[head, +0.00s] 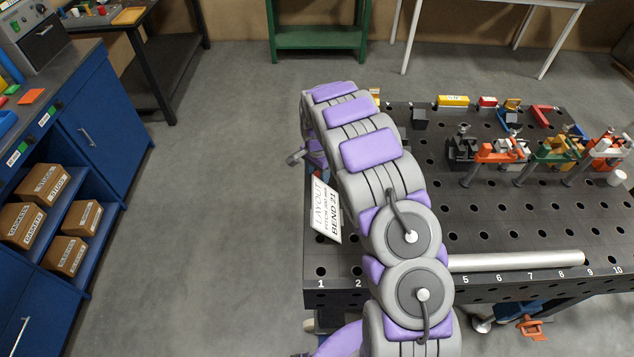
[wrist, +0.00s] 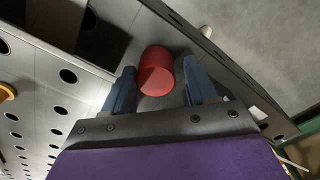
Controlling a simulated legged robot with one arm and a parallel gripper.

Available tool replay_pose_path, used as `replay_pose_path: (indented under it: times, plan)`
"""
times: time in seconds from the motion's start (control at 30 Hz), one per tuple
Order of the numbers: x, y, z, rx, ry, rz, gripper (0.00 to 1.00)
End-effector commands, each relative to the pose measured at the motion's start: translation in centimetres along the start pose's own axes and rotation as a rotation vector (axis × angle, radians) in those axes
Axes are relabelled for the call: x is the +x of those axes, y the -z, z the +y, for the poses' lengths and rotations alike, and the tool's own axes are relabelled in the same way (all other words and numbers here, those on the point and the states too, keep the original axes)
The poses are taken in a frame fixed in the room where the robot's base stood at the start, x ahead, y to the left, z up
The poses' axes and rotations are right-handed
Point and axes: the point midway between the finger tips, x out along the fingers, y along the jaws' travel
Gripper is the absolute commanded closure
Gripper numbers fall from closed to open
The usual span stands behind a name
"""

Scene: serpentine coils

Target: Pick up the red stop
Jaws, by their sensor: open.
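The red stop (wrist: 156,72) is a short, plain red cylinder on the dark perforated table top in the wrist view, near the table's edge. My gripper (wrist: 159,66) is open, with one blue-grey finger on each side of the stop. Narrow gaps show between the stop and both fingers, so it is not clamped. How high the fingers are above the table is hard to tell. In the head view my arm covers the left part of the table, and I cannot make out the gripper or this stop there.
The perforated table (head: 520,225) carries a silver tube (head: 515,260), a layout card (head: 325,210), several clamps (head: 500,150) at the right and a yellow block (head: 452,101) at the back. A blue cabinet (head: 100,120) stands left. The floor between is clear.

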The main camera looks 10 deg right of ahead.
Motion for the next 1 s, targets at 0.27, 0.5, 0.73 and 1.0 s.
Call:
replay_pose_path:
  times: [0.27,0.5,0.73,1.0]
  plan:
    - [1.61,-0.09,0.29,0.001,-0.007,-0.016,0.48]
    - [1.25,-0.26,0.24,0.001,-0.004,-0.009,0.7]
    - [1.13,-0.23,0.19,0.001,-0.002,-0.009,0.92]
    - [1.05,-0.24,0.16,0.001,-0.001,-0.008,1.0]
